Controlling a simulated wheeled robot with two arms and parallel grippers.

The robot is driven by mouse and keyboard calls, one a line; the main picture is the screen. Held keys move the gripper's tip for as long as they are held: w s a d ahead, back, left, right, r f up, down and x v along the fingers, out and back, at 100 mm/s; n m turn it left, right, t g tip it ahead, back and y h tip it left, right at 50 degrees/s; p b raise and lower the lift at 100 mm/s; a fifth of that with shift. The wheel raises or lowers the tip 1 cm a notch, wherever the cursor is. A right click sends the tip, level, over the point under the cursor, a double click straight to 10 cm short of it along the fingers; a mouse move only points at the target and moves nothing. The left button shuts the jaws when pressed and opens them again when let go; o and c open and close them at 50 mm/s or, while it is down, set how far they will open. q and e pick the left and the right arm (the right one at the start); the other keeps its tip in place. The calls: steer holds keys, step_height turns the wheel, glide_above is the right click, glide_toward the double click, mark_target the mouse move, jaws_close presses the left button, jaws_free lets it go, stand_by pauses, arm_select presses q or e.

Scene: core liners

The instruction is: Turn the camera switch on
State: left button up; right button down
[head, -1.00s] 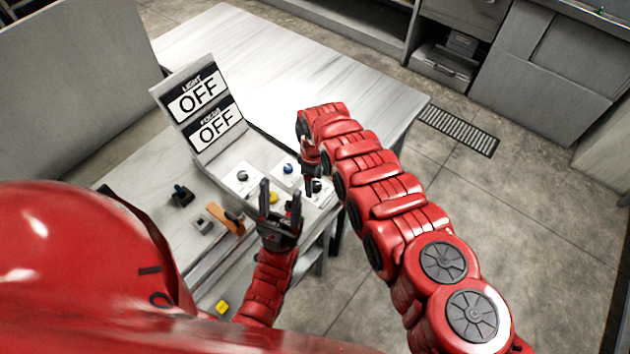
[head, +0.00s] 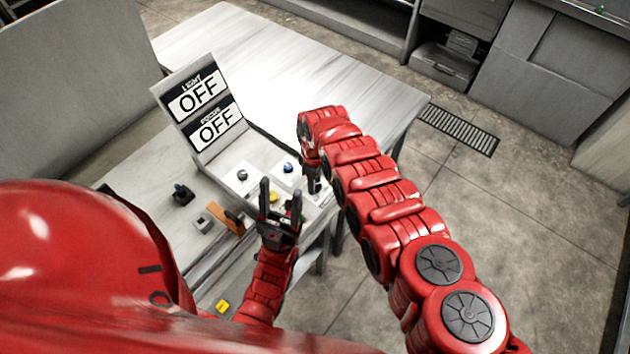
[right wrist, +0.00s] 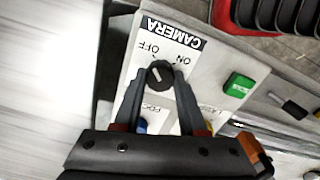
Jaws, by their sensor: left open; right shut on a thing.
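The camera switch is a round black knob (right wrist: 159,74) on a white plate under a black CAMERA label, upside down in the right wrist view. OFF is printed to its left and ON to its right. A short pale mark shows on the knob; its exact aim is hard to tell. My right gripper (right wrist: 161,78) has its fingers on both sides of the knob and is shut on it. In the head view my right gripper (head: 313,185) points down at the panel's right end, hiding the knob. My left gripper (head: 281,200) is open and empty, in front of the panel.
The sign board (head: 195,102) reads LIGHT OFF and FOCUS OFF. Other controls nearby include a blue knob (head: 288,167), a dark knob (head: 241,175) and a green button (right wrist: 239,85). The table (head: 310,80) behind is bare.

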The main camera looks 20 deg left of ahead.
steer(key=shift+m, duration=0.4)
steer(key=m+b, duration=0.1)
steer(key=m, duration=0.2)
steer(key=shift+m, duration=0.4)
steer(key=m+b, duration=0.1)
steer(key=m, duration=0.4)
steer(key=shift+d+f+m, duration=0.1)
steer(key=shift+m, duration=0.2)
steer(key=m+b, duration=0.1)
steer(key=m, duration=0.2)
steer(key=shift+w+m+b, duration=0.1)
steer(key=shift+m+b, duration=0.5)
steer(key=shift+m, duration=0.4)
steer(key=shift+f+m+b, duration=0.1)
steer(key=shift+m+b, duration=0.3)
steer(key=shift+m, duration=0.3)
steer(key=shift+m+b, duration=0.45)
steer(key=shift+m, duration=0.25)
steer(key=shift+r, duration=0.2)
